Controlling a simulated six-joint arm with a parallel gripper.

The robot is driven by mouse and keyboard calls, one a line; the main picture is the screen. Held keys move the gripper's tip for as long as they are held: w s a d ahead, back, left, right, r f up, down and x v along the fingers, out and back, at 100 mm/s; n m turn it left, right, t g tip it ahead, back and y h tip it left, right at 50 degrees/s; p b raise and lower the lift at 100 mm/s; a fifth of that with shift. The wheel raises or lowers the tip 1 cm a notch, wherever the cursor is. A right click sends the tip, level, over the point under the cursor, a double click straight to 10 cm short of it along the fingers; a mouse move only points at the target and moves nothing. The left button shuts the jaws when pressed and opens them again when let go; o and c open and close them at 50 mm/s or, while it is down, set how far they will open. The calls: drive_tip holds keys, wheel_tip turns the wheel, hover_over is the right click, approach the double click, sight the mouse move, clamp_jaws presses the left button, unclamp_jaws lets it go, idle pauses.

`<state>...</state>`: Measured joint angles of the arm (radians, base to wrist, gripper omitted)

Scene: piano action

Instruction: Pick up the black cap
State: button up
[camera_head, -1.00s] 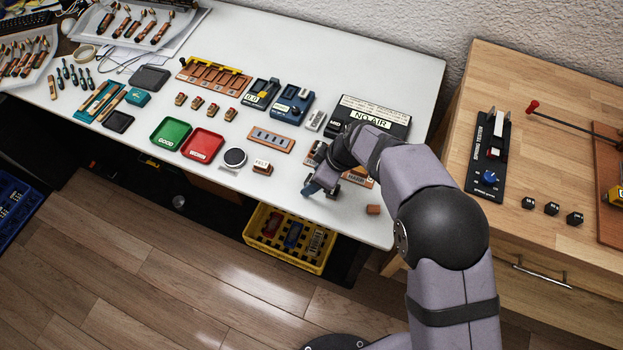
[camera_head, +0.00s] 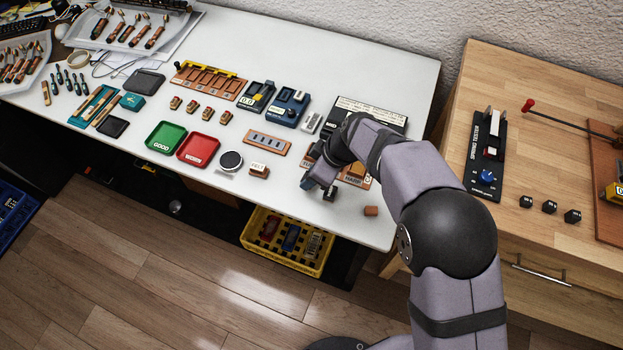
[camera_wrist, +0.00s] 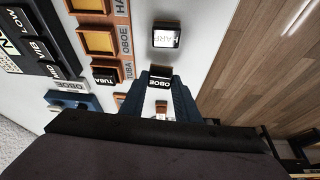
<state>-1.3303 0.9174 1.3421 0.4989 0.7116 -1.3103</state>
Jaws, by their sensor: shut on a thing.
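My gripper (camera_wrist: 160,85) shows in the wrist view with dark blue fingers, shut on a small black cap (camera_wrist: 160,82) with a white label that seems to read OBOE. In the head view my gripper (camera_head: 309,183) is low over the table's front part, and the held cap is mostly hidden there. A second black cap (camera_wrist: 165,36) labelled HARP stands apart, just beyond the fingertips. It appears to be the dark block (camera_head: 329,193) beside my gripper in the head view. A black cap (camera_wrist: 105,77) labelled TUBA sits to the left.
A row of orange squares (camera_wrist: 98,41) with HARP, OBOE and TUBA labels lies left of my gripper. A black NO-AIR box (camera_head: 392,118) is behind my arm. A reddish block (camera_head: 371,211) lies near the table's front edge. A yellow crate (camera_head: 285,264) is below the edge.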

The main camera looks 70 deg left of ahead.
wheel_tip(320, 180, up, 8)
drive_tip(key=shift+f+b, duration=0.15)
drive_tip(key=shift+b, duration=0.5)
drive_tip(key=shift+w+a, duration=0.3)
drive_tip(key=shift+w, duration=0.1)
drive_tip(key=w+a+f+p, duration=0.2)
drive_tip(key=w+a+p, duration=0.1)
drive_tip(key=w, duration=0.6)
drive_tip(key=shift+w+a+n+p, duration=0.15)
drive_tip(key=shift+a+n+p, duration=0.1)
drive_tip(key=shift+n+p, duration=0.15)
drive_tip(key=shift+f, duration=0.1)
drive_tip(key=shift+f+b, duration=1.5)
drive_tip(key=shift+f, duration=1.1)
drive_tip(key=shift+f+b, duration=0.4)
drive_tip(key=shift+b, duration=0.5)
